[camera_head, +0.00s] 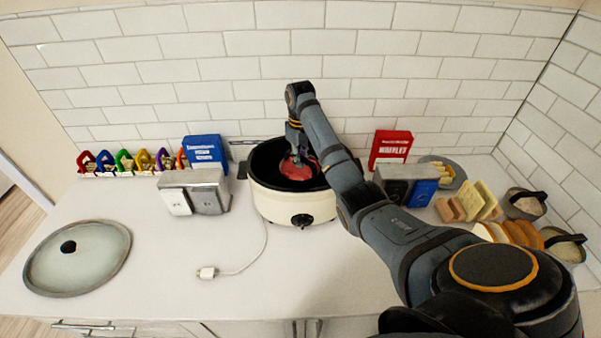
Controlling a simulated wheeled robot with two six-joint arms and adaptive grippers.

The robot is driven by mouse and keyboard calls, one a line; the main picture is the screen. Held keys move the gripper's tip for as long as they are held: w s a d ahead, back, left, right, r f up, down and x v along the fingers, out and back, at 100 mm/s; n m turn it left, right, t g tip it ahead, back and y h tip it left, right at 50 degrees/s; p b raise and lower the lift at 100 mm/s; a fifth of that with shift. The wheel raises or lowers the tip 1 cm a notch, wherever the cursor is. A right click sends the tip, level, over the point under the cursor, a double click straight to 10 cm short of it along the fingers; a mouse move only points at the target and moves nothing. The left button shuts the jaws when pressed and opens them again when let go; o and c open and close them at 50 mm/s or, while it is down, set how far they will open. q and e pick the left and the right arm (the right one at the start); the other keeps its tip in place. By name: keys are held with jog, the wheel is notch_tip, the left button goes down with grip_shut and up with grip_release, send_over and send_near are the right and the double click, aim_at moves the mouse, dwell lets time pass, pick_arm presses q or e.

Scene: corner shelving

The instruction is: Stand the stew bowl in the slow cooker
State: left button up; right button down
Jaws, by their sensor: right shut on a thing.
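The slow cooker (308,209) stands at the middle of the counter, cream outside with a dark interior and a dark knob on its front. Its lid is off. A red round thing, which looks like the stew bowl (294,172), is inside the cooker's opening. My right gripper (296,158) points down into the cooker and is shut on the bowl. The gripper partly covers the bowl, and I cannot tell whether the bowl touches the cooker's floor. My left gripper is not in view.
A glass lid (78,258) lies at the left. A white plug (207,272) and cord lie in front of the cooker. A metal toaster (207,192) and blue box (205,152) stand left; a red box (390,147) and bread slices (511,232) stand right.

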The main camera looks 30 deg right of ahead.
jog(key=shift+s+a+f+p, duration=0.15)
jog(key=shift+f+p, duration=0.3)
jog(key=shift+f, duration=0.6)
jog(key=shift+s+f, duration=0.1)
jog(key=shift+f, duration=0.5)
jog(key=c, duration=1.9)
grip_release()
jog(key=shift+f, duration=0.15)
jog(key=o, duration=0.6)
